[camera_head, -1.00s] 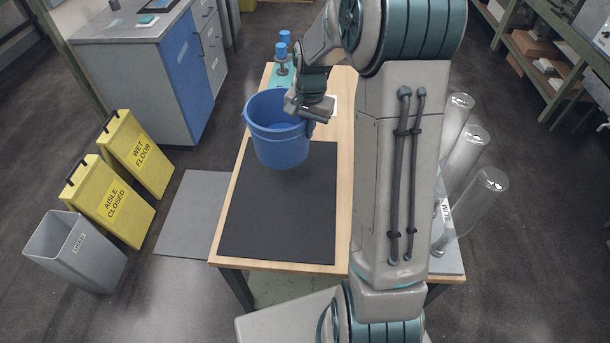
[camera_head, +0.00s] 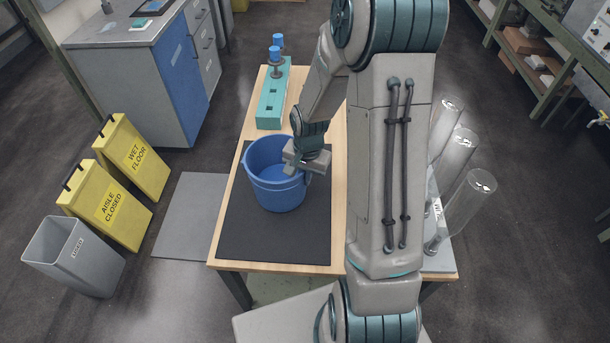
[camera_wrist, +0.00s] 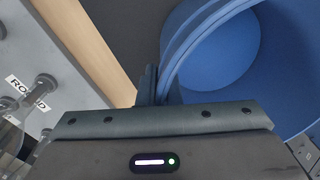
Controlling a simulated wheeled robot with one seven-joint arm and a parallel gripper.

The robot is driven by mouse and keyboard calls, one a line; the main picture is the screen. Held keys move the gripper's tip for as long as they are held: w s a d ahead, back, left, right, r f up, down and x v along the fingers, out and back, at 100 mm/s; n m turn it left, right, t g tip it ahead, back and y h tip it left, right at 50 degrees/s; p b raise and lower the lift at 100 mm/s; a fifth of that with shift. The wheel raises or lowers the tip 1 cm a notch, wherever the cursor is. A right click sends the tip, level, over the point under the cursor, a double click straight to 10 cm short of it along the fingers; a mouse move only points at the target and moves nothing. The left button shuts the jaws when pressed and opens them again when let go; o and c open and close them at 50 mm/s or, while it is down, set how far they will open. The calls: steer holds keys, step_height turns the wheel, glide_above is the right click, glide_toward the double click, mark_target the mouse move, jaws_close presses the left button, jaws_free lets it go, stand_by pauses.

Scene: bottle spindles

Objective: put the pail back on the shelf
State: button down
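The blue pail (camera_head: 278,190) is upright over the dark mat (camera_head: 275,237) on the wooden table; I cannot tell whether its base touches the mat. My gripper (camera_head: 303,172) is at the right side of its rim. In the wrist view the pail (camera_wrist: 235,50) fills the upper right, and the fingers of my gripper (camera_wrist: 158,88) are closed on its rim. The pail looks empty inside. A green-framed shelf (camera_head: 540,83) with boxes on it stands at the far right, across the floor.
A teal block (camera_head: 272,103) with blue-topped spindles stands on the table behind the pail. Clear cylinders (camera_head: 468,200) stand at the table's right. Yellow floor signs (camera_head: 130,160), a grey bin (camera_head: 75,255) and a cabinet (camera_head: 135,85) are at left.

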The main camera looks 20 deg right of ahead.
steer(key=shift+f, duration=0.3)
steer(key=c, duration=1.6)
jaws_free()
step_height(320, 180, up, 11)
steer(key=s+a+r+n+t, duration=0.1)
steer(key=s+r+n, duration=0.1)
steer(key=s+r, duration=0.2)
steer(key=s+a+r+n+t, duration=0.1)
steer(key=s+r+n, duration=0.2)
steer(key=s, duration=0.3)
steer(key=s+a+r+n+t, duration=0.1)
steer(key=s+r+n, duration=0.1)
steer(key=s+r, duration=0.2)
steer(key=shift+s+a+r+n+b, duration=0.1)
steer(key=shift+s+r+n+b, duration=0.1)
steer(key=shift+s, duration=0.35)
steer(key=shift+s+a+r+n+b, duration=0.1)
steer(key=shift+s+r+n+b, duration=0.1)
steer(key=shift+s, duration=0.3)
steer(key=shift+o, duration=0.6)
steer(key=shift+s, duration=0.35)
